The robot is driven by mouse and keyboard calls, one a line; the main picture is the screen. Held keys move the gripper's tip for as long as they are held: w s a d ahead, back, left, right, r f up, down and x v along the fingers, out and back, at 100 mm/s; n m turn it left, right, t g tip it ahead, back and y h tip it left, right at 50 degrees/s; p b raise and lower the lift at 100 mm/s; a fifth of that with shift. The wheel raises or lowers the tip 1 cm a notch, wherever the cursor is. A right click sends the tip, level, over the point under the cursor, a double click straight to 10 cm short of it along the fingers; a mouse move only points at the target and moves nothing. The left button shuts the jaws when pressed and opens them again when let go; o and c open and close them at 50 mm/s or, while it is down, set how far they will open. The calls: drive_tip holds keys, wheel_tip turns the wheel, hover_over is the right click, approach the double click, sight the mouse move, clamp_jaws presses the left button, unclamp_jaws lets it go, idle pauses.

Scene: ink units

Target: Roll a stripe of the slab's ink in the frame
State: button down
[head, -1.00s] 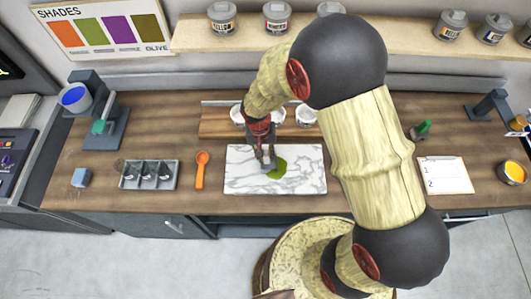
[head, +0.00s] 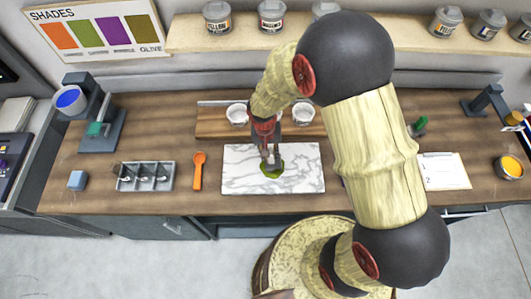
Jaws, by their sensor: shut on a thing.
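The white marbled slab (head: 240,180) lies near the counter's front edge. An olive-green ink patch (head: 272,174) lies near its middle. My gripper (head: 268,154) points down over the slab and is shut on a small grey tool (head: 271,163). The tool sits at the ink patch and covers part of it; its full shape is too small and hidden to tell, as is whether it touches the ink. A white sheet (head: 446,172) with the marks 1 and 2 lies to the right of my arm; whether this is the frame is unclear.
An orange spoon (head: 198,172) and a grey compartment tray (head: 145,187) lie left of the slab. White cups (head: 303,112) stand on a wooden board (head: 212,123) behind it. A yellow-filled pot (head: 509,168) stands far right.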

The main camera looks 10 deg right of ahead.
drive_tip(key=shift+s+d, duration=0.1)
drive_tip(key=shift+d, duration=0.35)
drive_tip(key=shift+d, duration=0.1)
drive_tip(key=shift+s+d, duration=0.2)
drive_tip(key=shift+d, duration=0.6)
drive_tip(key=shift+s+d, duration=0.15)
drive_tip(key=shift+d, duration=0.6)
drive_tip(key=shift+w+a+b, duration=0.2)
drive_tip(key=shift+a+b, duration=0.05)
drive_tip(key=shift+a, duration=0.65)
drive_tip(key=shift+w+a+b, duration=0.15)
drive_tip(key=shift+a+b, duration=0.1)
drive_tip(key=shift+a, duration=0.8)
drive_tip(key=a+r+p, duration=0.3)
drive_tip(key=r, duration=0.3)
drive_tip(key=shift+w, duration=0.35)
drive_tip(key=shift+s, duration=0.1)
